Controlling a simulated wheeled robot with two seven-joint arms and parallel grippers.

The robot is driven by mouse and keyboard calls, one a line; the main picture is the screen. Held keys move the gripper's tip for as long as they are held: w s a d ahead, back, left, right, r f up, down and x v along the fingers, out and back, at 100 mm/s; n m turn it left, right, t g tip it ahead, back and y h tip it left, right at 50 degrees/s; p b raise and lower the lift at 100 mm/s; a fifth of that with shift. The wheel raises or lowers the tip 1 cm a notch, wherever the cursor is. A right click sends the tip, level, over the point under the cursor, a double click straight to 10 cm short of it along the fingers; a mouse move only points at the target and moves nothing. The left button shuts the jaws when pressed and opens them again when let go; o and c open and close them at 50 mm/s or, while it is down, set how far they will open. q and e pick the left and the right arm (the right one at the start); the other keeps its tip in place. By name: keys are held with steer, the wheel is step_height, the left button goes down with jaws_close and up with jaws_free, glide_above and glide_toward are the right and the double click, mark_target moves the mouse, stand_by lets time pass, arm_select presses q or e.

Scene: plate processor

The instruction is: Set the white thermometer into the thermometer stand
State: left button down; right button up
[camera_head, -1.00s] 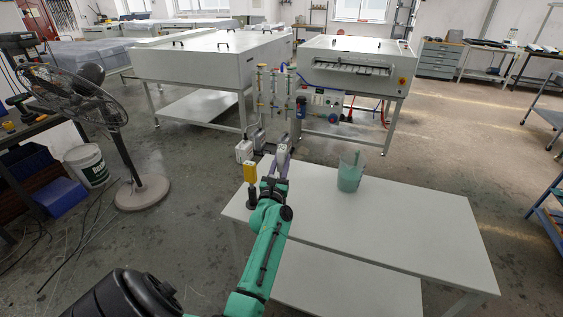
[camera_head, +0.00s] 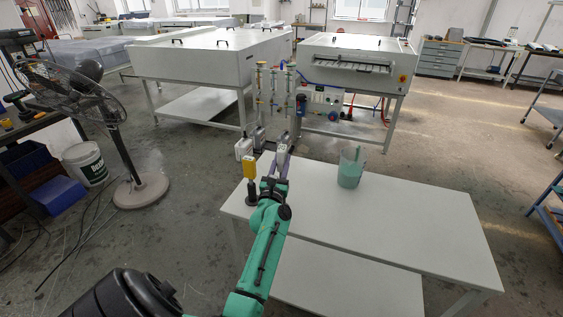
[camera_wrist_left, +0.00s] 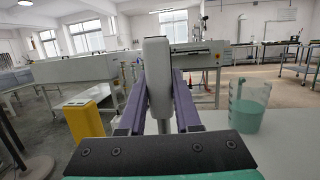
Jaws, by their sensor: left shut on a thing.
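My left gripper (camera_head: 280,158) is shut on the white thermometer (camera_wrist_left: 157,75) and holds it upright over the table's far left part. In the wrist view the thermometer stands between the two purple fingers (camera_wrist_left: 158,108); in the head view it is small and partly hidden by the gripper. A yellow upright block on a dark stem and round dark base (camera_head: 250,180) stands on the table just left of the gripper. Its yellow part also shows in the wrist view (camera_wrist_left: 84,122). I cannot tell for sure whether this is the thermometer stand. My right gripper is not in view.
A clear beaker with green contents (camera_head: 349,175) stands on the white table (camera_head: 400,215), right of the gripper. The table's right part is clear. A floor fan (camera_head: 125,150) stands at left. White machines (camera_head: 355,55) stand beyond the table.

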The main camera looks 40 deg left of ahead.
mark_target(281, 171)
arm_select(q)
steer(key=shift+f, duration=0.15)
steer(key=shift+f+b, duration=1.95)
steer(key=shift+f+b, duration=1.15)
jaws_free()
step_height(281, 171, up, 6)
steer(key=p, duration=0.6)
steer(key=shift+r, duration=0.15)
